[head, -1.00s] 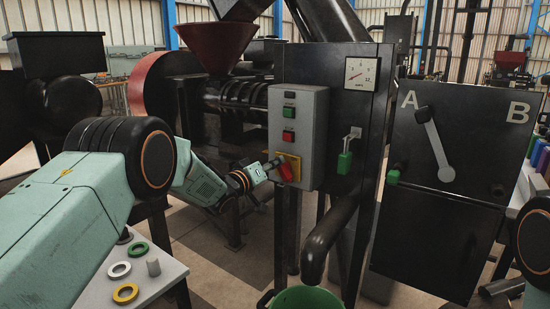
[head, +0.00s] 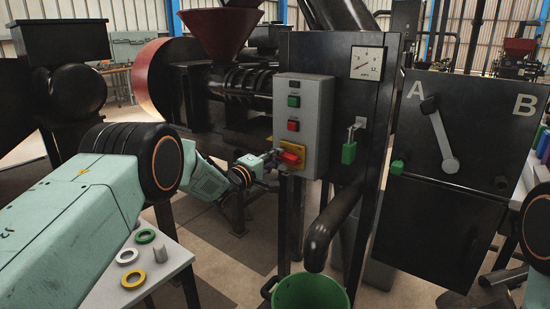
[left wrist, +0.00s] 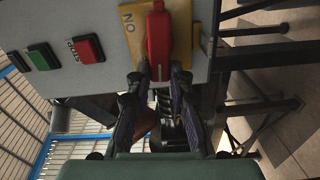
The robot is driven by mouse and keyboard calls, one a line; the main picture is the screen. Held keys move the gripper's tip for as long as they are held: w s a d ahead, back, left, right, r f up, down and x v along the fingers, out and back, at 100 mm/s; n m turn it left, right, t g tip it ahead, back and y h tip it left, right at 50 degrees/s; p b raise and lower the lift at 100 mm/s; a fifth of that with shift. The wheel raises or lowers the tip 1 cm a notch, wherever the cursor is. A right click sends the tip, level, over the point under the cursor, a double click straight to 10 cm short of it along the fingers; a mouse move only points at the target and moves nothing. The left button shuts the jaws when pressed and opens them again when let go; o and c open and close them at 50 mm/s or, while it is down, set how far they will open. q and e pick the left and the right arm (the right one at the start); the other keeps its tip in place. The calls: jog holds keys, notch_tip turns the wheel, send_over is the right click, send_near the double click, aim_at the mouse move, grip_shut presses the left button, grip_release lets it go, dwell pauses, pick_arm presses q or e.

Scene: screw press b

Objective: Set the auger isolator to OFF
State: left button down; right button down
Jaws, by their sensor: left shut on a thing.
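The auger isolator is a red handle (head: 291,157) on a yellow plate (head: 302,149), low on the grey control box (head: 312,112). My left gripper (head: 274,159) reaches it from the left and is shut on the handle. In the left wrist view the two dark fingers (left wrist: 160,76) sit on either side of the near end of the red handle (left wrist: 158,38). The handle lies about level in the head view. An ON label (left wrist: 128,22) shows on the plate above it, sideways in the wrist view. No OFF label can be read. My right gripper is out of view.
A green button (head: 293,101) and a red stop button (head: 292,126) sit above the isolator. A green padlock (head: 349,153) hangs to the right. A green bucket (head: 310,294) stands below a black spout. A small table (head: 180,262) with rings is at lower left.

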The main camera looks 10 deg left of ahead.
pick_arm(q)
jog(key=shift+n, duration=0.5)
dwell(0.3)
jog(key=c, duration=1.2)
grip_release()
jog(key=shift+f, duration=0.15)
jog(key=v, duration=1.2)
